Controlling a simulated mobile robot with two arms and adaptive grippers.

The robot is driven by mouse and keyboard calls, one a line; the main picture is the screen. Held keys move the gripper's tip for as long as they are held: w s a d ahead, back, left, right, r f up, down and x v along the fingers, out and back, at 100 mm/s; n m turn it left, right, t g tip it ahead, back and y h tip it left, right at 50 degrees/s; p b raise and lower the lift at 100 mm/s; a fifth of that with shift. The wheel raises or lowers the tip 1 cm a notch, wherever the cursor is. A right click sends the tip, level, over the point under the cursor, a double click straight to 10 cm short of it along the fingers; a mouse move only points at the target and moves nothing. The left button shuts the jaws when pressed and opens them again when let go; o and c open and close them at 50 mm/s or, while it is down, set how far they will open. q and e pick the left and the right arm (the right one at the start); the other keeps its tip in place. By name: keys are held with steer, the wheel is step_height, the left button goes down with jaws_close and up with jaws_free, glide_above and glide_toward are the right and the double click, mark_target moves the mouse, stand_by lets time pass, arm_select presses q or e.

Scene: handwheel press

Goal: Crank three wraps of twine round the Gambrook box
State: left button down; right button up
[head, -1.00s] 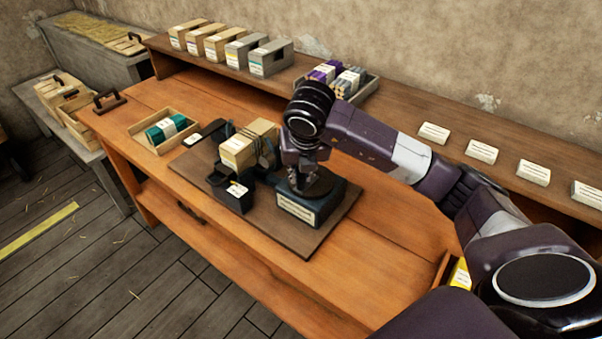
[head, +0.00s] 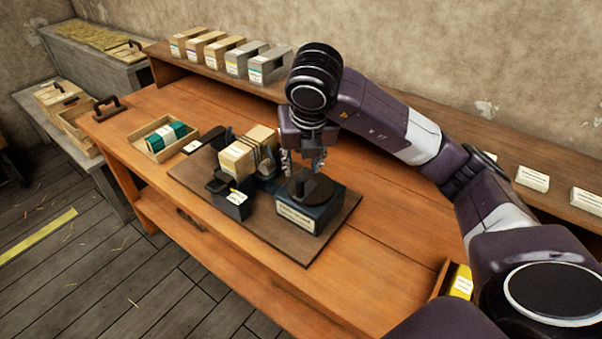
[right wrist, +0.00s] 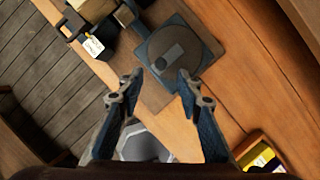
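The tan box (head: 247,152) sits in the dark fixture on the brown board, with dark bands of twine around its right part. I cannot count the wraps surely. To its right is the dark crank block (head: 312,212) with a white label and a round dark disc (head: 316,188) on top. My right gripper (head: 304,162) points down above and just behind the disc. Its fingers (right wrist: 160,84) are spread, with nothing between them. My left gripper is not in view.
A tray (head: 150,150) with a green bundle stands left of the board (head: 272,238). Several boxes (head: 200,45) line the back shelf, with white cards at its right. A small bin with a yellow item (head: 461,282) is at the right front. Bare bench lies right of the board.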

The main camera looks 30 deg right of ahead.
steer(key=shift+v, duration=1.55)
steer(key=shift+s+f, duration=0.1)
